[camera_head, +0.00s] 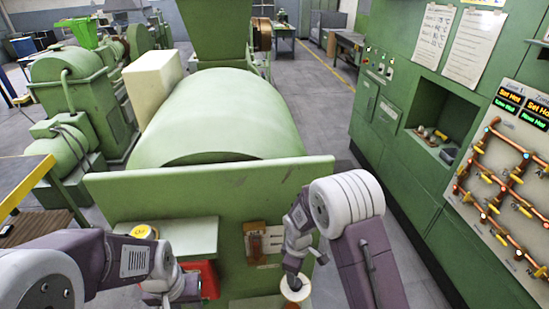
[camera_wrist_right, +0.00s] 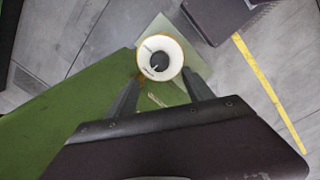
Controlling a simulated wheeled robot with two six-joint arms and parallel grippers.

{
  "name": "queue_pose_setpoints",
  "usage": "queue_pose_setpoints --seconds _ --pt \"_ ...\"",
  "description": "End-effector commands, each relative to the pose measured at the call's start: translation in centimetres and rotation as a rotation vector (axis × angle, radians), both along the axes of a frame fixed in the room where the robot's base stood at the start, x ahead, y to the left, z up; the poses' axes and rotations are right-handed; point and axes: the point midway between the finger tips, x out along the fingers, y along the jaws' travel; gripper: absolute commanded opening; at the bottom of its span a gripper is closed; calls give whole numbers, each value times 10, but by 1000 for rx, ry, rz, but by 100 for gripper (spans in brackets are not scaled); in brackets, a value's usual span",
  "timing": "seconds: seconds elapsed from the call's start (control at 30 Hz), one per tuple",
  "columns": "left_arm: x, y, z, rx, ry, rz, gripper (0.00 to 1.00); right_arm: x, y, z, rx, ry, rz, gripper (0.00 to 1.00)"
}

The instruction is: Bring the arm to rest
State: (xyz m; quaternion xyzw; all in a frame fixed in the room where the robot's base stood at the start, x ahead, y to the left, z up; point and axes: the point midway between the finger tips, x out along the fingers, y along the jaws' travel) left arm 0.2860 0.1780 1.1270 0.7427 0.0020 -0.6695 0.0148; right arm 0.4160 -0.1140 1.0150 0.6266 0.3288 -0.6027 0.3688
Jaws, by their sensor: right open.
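My right arm comes in from the right in the head view, with its wrist bent down in front of the green extruder (camera_head: 230,120). My right gripper (camera_wrist_right: 161,88) is open in the right wrist view, its two dark fingers spread. A white, round, hollow piece with a tan rim (camera_wrist_right: 174,48) lies just past the fingertips; a dark core shows inside it. It also shows below the right wrist in the head view (camera_head: 295,293). I cannot tell whether the fingers touch it. My left gripper (camera_head: 178,292) is low at the left, its fingers not clear.
A red container (camera_head: 208,279) is beside my left gripper, under a pale green ledge (camera_head: 185,235). A small switch box (camera_head: 262,242) is on the extruder's front plate. Green control cabinets (camera_head: 395,110) and a valve panel (camera_head: 515,165) stand right. Grey floor is open between.

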Motion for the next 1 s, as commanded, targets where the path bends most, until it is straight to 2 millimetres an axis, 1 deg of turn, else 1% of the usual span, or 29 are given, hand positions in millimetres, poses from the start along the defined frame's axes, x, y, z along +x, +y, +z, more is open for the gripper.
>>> queue_pose_setpoints --seconds 0.03,0.07,0.1,0.13,0.17,0.23,0.27,0.3,0.37,0.43,0.5,0.57,0.6,0.73,1.0 --pt "0 0 -5 0 0 0 36 1 -2 -4 0 -2 -7 61" --pt "0 0 -11 0 0 0 36 6 -5 -4 4 -20 -17 61" --pt "0 0 -19 0 0 0 36 16 -9 3 13 -55 -32 61" --pt "0 0 -25 0 0 0 36 21 -13 9 18 -83 -45 61" --pt "0 0 -33 0 0 0 36 23 -19 15 24 -109 -64 61" --pt "0 0 -52 0 0 0 36 14 -35 30 39 -156 -132 61" --pt "0 0 -59 0 0 0 36 6 -43 36 47 -169 -180 61" --pt "0 0 -67 0 1 0 36 -9 -51 41 61 -178 -263 61" --pt "0 0 -76 0 0 0 36 -35 -60 45 84 -181 -403 61" --pt "0 0 -83 0 0 0 36 -69 -67 44 111 -165 -588 61" --pt "0 0 -82 0 0 0 36 -103 -68 42 128 -124 -769 61" --pt "0 0 -78 0 0 0 36 -124 -66 37 125 -73 -888 61" --pt "0 0 -78 0 0 0 36 -131 -65 34 122 -54 -949 61" --pt "0 0 -78 0 0 0 36 -131 -65 34 130 -49 -1048 61" --pt "0 0 -78 0 0 0 36 -130 -65 34 129 -50 -1053 61"
